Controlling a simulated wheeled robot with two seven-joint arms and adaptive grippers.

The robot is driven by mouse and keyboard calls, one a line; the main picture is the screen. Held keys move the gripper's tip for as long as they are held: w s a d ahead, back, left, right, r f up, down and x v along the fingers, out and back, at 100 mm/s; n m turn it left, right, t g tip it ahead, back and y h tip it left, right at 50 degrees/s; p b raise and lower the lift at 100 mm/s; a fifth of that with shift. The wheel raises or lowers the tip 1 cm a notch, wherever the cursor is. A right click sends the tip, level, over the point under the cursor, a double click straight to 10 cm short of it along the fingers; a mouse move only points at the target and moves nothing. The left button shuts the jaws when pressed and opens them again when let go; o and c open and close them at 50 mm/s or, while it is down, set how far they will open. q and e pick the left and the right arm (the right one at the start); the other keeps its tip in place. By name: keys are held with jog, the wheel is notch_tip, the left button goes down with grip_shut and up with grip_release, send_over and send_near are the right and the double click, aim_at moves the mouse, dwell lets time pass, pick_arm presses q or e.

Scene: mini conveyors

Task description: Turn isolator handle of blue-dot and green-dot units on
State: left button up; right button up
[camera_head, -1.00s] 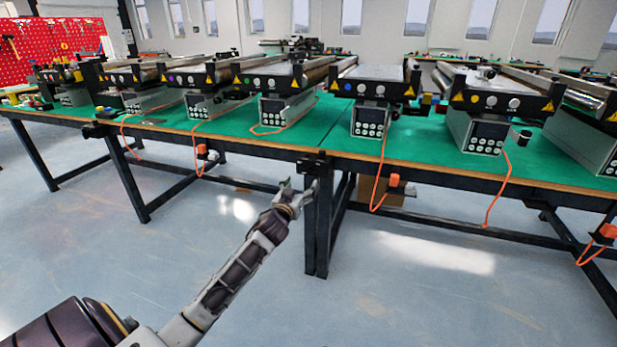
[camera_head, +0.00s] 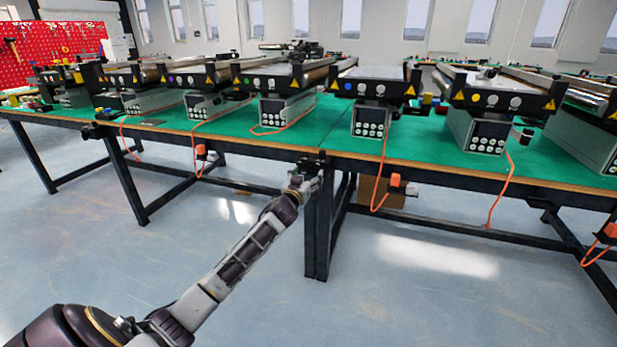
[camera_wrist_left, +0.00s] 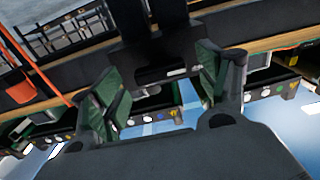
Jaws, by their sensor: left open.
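The blue-dot unit (camera_head: 366,88) is a mini conveyor with a blue dot on its front bar, right of centre on the green table. The green-dot unit (camera_head: 262,84) stands just left of it. Each has a grey box with round buttons below the bar. I cannot make out an isolator handle clearly on either unit. My left gripper (camera_head: 306,176) is open, close to a black block (camera_head: 312,161) at the table's front edge. In the left wrist view, a dark block lies beyond and between the fingers (camera_wrist_left: 158,62); contact cannot be told. My right gripper is out of view.
The green tables (camera_head: 330,141) carry several more conveyors. Orange boxes (camera_head: 394,180) with orange cables hang at the front edge. Black table legs (camera_head: 318,230) stand below my gripper. The floor in front is clear.

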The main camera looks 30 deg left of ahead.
pick_arm(q)
jog(key=shift+x, duration=0.8)
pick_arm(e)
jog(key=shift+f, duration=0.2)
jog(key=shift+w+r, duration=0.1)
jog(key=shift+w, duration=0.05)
pick_arm(q)
jog(key=c, duration=1)
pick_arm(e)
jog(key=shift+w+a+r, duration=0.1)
